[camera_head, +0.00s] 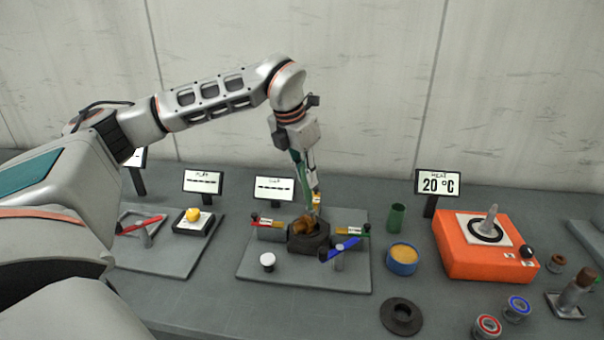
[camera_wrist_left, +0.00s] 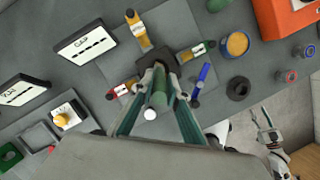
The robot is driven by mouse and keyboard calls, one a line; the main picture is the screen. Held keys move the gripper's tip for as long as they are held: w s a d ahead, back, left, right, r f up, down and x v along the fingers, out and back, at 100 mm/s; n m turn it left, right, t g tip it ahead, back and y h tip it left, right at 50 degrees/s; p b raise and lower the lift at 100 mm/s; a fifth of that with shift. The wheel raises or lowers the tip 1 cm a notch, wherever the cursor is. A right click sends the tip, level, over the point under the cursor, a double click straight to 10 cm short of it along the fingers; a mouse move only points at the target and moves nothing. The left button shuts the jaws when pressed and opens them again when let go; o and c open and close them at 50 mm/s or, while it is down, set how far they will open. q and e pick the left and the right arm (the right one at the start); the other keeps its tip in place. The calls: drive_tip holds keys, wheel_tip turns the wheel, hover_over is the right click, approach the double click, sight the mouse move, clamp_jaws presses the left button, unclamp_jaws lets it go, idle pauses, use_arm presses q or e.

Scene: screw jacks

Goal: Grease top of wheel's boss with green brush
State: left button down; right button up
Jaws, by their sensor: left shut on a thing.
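My left gripper (camera_head: 308,192) points down over the middle station. In the left wrist view its fingers are shut on the green brush (camera_wrist_left: 158,90), whose far end points at the dark holder. The brush's tip is hidden. A brown metal piece (camera_head: 303,225) sits in the dark holder (camera_head: 309,243), below the gripper; I cannot tell whether the brush touches it. A dark round wheel with a raised boss (camera_head: 402,318) lies flat on the bench at the front; it also shows in the left wrist view (camera_wrist_left: 238,89). The wheel is well apart from the gripper. What seems my right gripper (camera_wrist_left: 270,135) shows small.
The orange heater (camera_head: 465,262) reads 20 °C. Small tins stand front right.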

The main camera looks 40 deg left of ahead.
use_arm(q)
drive_tip(key=shift+w+d+r, duration=0.15)
drive_tip(key=shift+w+d, duration=0.4)
drive_tip(key=shift+w, duration=0.05)
drive_tip(key=shift+w+d, duration=0.65)
drive_tip(key=shift+w, duration=0.25)
wheel_tip(320, 180, up, 6)
drive_tip(key=shift+r, duration=0.15)
